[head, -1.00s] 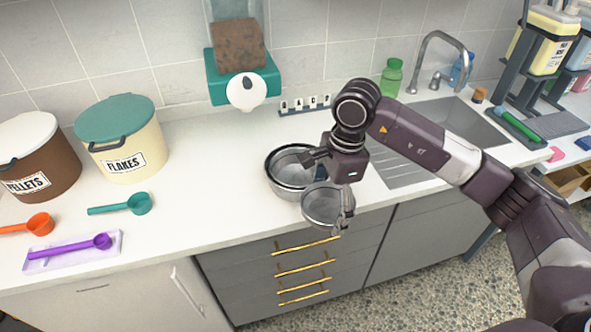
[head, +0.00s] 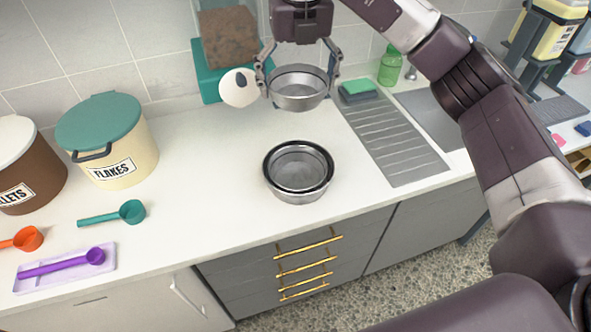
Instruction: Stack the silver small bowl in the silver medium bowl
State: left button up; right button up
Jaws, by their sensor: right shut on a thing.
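My right gripper (head: 299,84) is shut on a silver bowl, apparently the silver small bowl (head: 299,97), with its fingers at opposite sides of the rim. The bowl is held roughly level, up in the air and above the counter bowls in the picture. On the counter stands a nested set of silver bowls (head: 298,194). It has a wider outer bowl and another rim inside it; the silver medium bowl seems to be in this set, but I cannot tell which rim is its own. The held bowl is apart from the set. My left gripper is not in view.
The white counter (head: 215,200) is clear around the nested bowls. A flakes bin (head: 125,150) and scoops are at the left. A sponge (head: 358,90) and sink drainboard (head: 390,140) are right.

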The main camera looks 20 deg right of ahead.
jog(key=shift+f+p, duration=1.9)
jog(key=shift+f, duration=8.55)
jog(key=o, duration=1.1)
jog(key=shift+s, duration=0.1)
jog(key=shift+r, duration=0.15)
